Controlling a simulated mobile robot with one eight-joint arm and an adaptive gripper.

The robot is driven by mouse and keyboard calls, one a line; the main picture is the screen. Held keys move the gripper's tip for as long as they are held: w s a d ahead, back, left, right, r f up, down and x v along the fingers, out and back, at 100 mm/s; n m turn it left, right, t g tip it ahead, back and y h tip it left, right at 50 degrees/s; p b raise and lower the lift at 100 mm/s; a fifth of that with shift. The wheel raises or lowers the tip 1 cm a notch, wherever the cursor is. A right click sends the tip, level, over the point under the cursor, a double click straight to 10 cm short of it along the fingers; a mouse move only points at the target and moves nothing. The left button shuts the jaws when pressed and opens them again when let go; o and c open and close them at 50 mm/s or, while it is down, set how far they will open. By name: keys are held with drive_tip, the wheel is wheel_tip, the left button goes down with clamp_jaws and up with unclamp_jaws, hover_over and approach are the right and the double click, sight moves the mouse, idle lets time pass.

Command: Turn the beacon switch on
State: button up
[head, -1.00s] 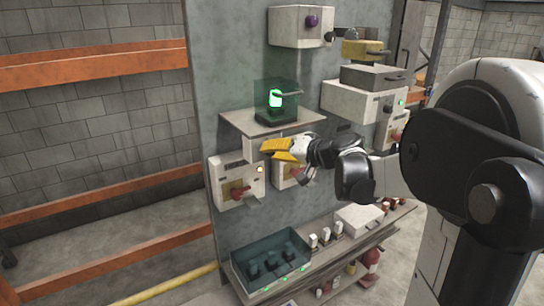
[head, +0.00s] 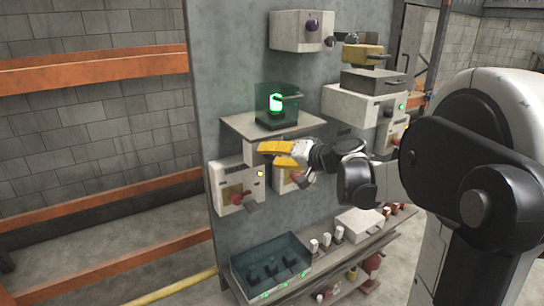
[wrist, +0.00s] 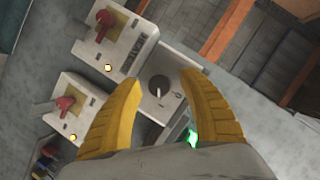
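A green glowing beacon (head: 276,103) stands in a clear case on a small shelf; its green light also shows in the wrist view (wrist: 192,138). Below the shelf is a pale box (head: 250,152), partly hidden by my gripper. In the wrist view a grey plate with a dark round knob (wrist: 158,86) lies between the fingertips in the picture; I cannot tell if it is the beacon switch or if the fingers touch it. My gripper (head: 266,155) has yellow fingers spread apart and holds nothing; it also shows in the wrist view (wrist: 161,77).
Two pale boxes with red levers flank this spot: a left one (head: 237,185) and another behind my gripper (head: 283,180). The shelf edge (head: 270,135) is just above my fingers. Below is a ledge (head: 330,254) with a clear-covered tray (head: 270,266) and white switches.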

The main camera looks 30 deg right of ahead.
drive_tip(key=shift+s+d, duration=0.1)
drive_tip(key=v, duration=1.2)
drive_tip(key=s+a+f+n+g+b, duration=0.2)
drive_tip(key=s+a+f+g+b, duration=0.1)
drive_tip(key=a+f+b, duration=0.55)
drive_tip(key=s+a+f+n+g+b, duration=0.1)
drive_tip(key=s+a+f+g+b, duration=0.3)
drive_tip(key=a+f, duration=0.75)
drive_tip(key=s+f+n+h+b, duration=0.1)
drive_tip(key=s+f+b, duration=0.2)
drive_tip(key=f, duration=0.4)
drive_tip(key=s+a+f+n+h+b, duration=0.1)
drive_tip(key=s+f+h+b, duration=0.1)
drive_tip(key=f+b, duration=0.4)
drive_tip(key=s+a+f+n+h+b, duration=0.1)
drive_tip(key=s+f+b, duration=0.3)
drive_tip(key=f, duration=0.3)
drive_tip(key=shift+f+n+h, duration=0.3)
